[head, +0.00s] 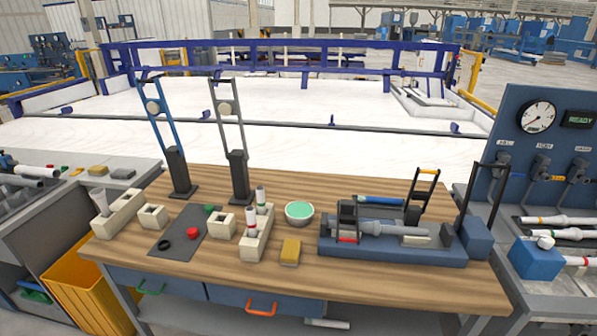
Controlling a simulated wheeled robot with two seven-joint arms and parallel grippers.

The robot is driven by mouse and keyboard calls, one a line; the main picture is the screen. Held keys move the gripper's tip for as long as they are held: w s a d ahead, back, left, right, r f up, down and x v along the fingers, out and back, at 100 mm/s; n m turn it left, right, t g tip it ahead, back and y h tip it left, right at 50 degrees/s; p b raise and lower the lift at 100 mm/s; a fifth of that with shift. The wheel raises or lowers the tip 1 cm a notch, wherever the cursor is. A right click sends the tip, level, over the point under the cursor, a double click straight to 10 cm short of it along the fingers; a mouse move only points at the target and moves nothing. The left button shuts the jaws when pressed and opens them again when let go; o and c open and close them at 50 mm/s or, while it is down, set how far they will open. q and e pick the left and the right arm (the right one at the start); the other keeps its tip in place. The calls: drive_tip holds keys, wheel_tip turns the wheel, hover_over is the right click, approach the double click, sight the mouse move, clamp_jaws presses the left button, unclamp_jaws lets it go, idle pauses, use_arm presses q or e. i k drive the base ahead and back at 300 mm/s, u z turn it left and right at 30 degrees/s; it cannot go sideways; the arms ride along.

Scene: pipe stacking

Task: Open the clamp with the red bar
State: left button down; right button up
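A dark blue-grey clamp fixture (400,252) lies on the right half of the wooden table. A red bar (347,240) sits low at the front of a black clamp frame (347,213) at the fixture's left end. The frame stands around the left end of a grey pipe (385,228) lying along the fixture; I cannot tell whether it presses on it. Another black frame with an orange bar (428,171) stands tilted up behind the pipe. Neither of my grippers is in view.
A yellow sponge (290,252), a bowl with green contents (299,211) and a cream block holding pipes (257,238) stand left of the fixture. Two tall stands (178,170) (239,175) rise at the back left. A blue block (475,238) with a black bar stands at right.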

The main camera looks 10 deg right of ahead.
sight(342, 219)
drive_tip(key=k, duration=1.3)
drive_tip(key=u, duration=0.7)
drive_tip(key=i, duration=1.7)
drive_tip(key=z, duration=0.55)
